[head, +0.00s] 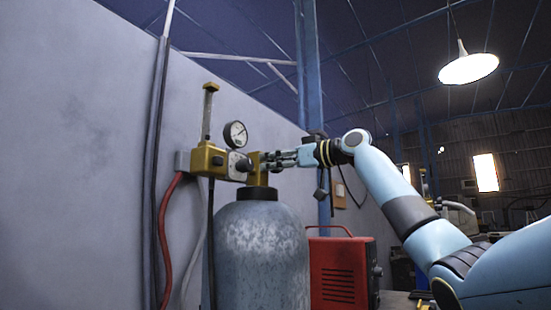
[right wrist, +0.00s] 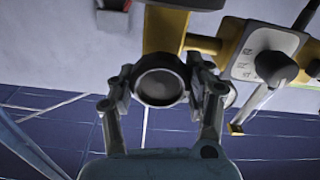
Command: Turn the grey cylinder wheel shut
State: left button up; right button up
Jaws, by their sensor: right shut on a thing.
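The grey cylinder (head: 260,255) stands upright by the wall, with a brass valve (head: 256,180) on its neck. The cylinder's wheel (right wrist: 160,84) is a round dark grey knob in the right wrist view. My right gripper (head: 272,160) reaches in from the right at the height of the valve. In the right wrist view its two fingers (right wrist: 161,86) are shut on the wheel, one on each side. In the head view the fingers hide most of the wheel. My left gripper is not in view.
A yellow regulator block (head: 208,161) with a round gauge (head: 236,134) sits close left of the valve. A red hose (head: 165,235) hangs on the wall. A red machine (head: 338,270) stands right of the cylinder, below my right arm.

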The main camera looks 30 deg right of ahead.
jog(key=m+p, duration=0.2)
jog(key=m, duration=0.2)
jog(key=shift+r+m, duration=0.1)
jog(key=shift+m, duration=0.2)
jog(key=m+p, duration=0.2)
jog(key=m, duration=0.2)
jog(key=shift+d+m, duration=0.1)
jog(key=shift+m, duration=0.2)
jog(key=m+p, duration=0.3)
jog(key=m, duration=0.2)
jog(key=shift+m+p, duration=1.05)
jog(key=shift+m, duration=0.95)
jog(key=o, duration=1.2)
